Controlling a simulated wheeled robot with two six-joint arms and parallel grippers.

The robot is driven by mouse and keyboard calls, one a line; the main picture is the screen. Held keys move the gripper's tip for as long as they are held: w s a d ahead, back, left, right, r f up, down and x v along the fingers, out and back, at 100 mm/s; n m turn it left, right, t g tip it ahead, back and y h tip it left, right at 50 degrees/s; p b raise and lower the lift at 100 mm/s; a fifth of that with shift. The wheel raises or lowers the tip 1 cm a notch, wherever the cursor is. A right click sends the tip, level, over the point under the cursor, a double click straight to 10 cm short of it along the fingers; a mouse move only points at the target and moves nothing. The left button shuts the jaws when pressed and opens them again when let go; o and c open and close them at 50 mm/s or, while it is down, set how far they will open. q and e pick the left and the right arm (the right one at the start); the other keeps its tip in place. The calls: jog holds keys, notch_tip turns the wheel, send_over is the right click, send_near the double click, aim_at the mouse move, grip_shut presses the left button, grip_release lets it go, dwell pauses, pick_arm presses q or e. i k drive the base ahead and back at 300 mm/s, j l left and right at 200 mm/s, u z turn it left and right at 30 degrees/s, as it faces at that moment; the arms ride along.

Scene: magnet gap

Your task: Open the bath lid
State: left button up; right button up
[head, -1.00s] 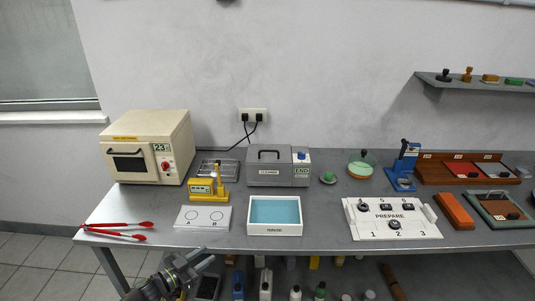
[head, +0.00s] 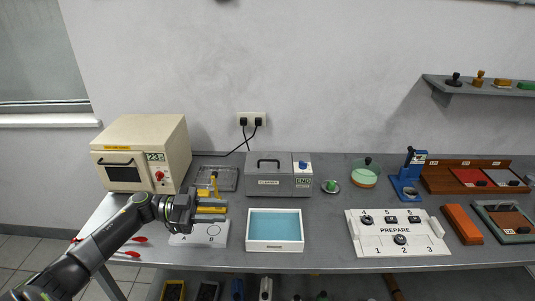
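The bath is a grey box labelled CLEANER (head: 262,187) at the back middle of the table. Its lid (head: 268,171) has a dark arched handle (head: 268,161) on top and looks closed. My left gripper (head: 192,208) is in front of the yellow device, left of the bath and nearer the front, apart from the lid. Its fingers are hard to make out against the yellow device, so its opening is unclear. My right gripper is not in view.
A white tray with a blue inside (head: 275,246) stands in front of the bath. The yellow device (head: 212,208) and a white A/B plate (head: 215,238) are by my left gripper. A cream oven (head: 140,155) stands left; a white PREPARE panel (head: 396,233) lies right.

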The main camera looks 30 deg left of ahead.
aim_at(256, 162)
jog(key=i+j, duration=0.4)
jog(key=i, duration=0.15)
jog(key=i+j, duration=0.4)
jog(key=i, duration=0.15)
